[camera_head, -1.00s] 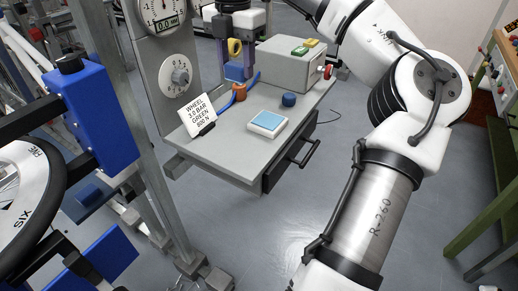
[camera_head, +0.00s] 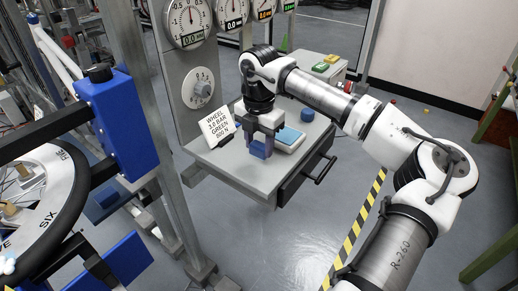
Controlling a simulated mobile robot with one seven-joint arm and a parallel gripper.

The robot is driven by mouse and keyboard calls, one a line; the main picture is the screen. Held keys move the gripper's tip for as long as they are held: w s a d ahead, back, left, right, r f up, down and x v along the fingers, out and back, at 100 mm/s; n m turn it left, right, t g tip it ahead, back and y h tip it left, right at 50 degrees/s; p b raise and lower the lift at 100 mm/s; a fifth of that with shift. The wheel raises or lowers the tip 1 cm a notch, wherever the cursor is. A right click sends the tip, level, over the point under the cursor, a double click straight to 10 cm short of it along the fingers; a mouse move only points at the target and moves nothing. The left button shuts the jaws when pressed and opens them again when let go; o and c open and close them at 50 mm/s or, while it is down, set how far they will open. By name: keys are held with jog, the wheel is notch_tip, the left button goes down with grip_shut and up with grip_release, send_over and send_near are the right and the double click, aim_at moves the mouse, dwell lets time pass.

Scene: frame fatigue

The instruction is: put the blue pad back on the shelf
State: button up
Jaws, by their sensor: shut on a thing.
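My gripper (camera_head: 262,147) is over the front part of the grey shelf (camera_head: 232,172), pointing down. It is shut on a small dark blue block, which I take as the blue pad (camera_head: 259,150). The pad shows between the purple-grey fingers, low over the shelf top; I cannot tell whether it touches the surface. Just right of and behind the gripper lies a white block with a light blue top (camera_head: 289,137). A round blue piece (camera_head: 307,115) stands farther back.
A white sign card (camera_head: 221,124) stands at the shelf's left edge, under a dial (camera_head: 198,88). A grey box (camera_head: 318,72) with green and yellow pieces is at the back. A drawer handle (camera_head: 319,168) sticks out at right. A wheel stand with a blue box (camera_head: 120,120) is at left.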

aim_at(259, 145)
jog(key=shift+f, duration=1.3)
jog(key=shift+f, duration=0.15)
jog(key=o, duration=0.9)
notch_tip(259, 145, up, 12)
jog(key=shift+r+b, duration=0.2)
jog(key=shift+b, duration=0.35)
